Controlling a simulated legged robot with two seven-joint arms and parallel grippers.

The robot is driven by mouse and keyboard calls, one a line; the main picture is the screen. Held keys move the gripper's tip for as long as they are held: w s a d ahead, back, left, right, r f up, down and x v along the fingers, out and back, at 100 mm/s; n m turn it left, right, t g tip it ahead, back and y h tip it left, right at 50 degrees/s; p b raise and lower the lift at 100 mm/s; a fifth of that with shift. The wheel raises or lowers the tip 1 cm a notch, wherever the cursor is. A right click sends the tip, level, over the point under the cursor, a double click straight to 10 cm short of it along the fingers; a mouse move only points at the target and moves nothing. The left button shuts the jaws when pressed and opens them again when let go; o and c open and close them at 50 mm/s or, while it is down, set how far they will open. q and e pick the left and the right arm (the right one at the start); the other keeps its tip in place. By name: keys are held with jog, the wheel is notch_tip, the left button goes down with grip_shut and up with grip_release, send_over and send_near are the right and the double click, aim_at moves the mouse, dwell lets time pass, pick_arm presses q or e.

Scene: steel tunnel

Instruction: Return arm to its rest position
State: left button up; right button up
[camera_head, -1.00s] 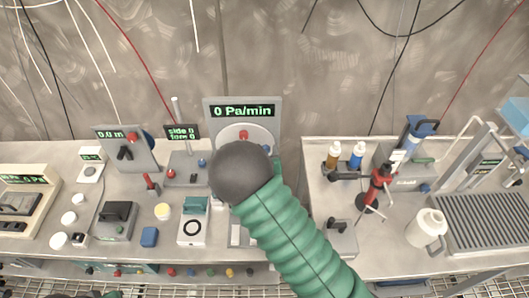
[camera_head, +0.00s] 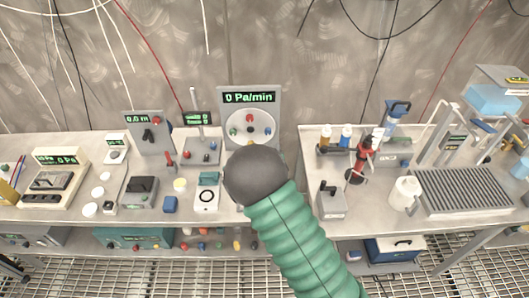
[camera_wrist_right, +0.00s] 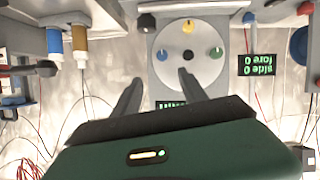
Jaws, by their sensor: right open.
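My right arm (camera_head: 300,240), green and ribbed with a dark round end (camera_head: 256,174), reaches up from the bottom right in the head view. Its round end covers part of the bench front and gap between benches. The right gripper (camera_wrist_right: 158,90) shows in the right wrist view with two dark fingers apart and nothing between them. Beyond the fingers is a pale round dial (camera_wrist_right: 187,58) with coloured knobs. In the head view this dial (camera_head: 240,125) sits under a "0 Pa/min" display (camera_head: 249,97). My left gripper is not in view.
The right bench holds a red stand (camera_head: 362,158), a white jug (camera_head: 404,193) and a ribbed tray (camera_head: 465,190). Grated floor (camera_head: 150,270) lies in front.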

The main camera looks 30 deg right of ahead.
jog(key=s+a+f+n+g+y, duration=0.15)
jog(key=s+a+g+y, duration=0.3)
jog(key=s+a, duration=0.65)
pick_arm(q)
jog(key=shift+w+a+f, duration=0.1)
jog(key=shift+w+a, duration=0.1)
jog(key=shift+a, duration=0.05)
pick_arm(e)
jog(key=s+a+n+g+y, duration=0.1)
jog(key=s+a, duration=0.3)
jog(key=s, duration=0.4)
jog(key=s+a+r+n+g+y, duration=0.1)
jog(key=s+a+n+g+y, duration=0.1)
jog(key=s+a, duration=0.3)
jog(key=s+g, duration=0.1)
jog(key=s, duration=0.2)
jog(key=shift+r, duration=0.1)
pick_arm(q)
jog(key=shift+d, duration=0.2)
pick_arm(e)
jog(key=shift+d, duration=0.15)
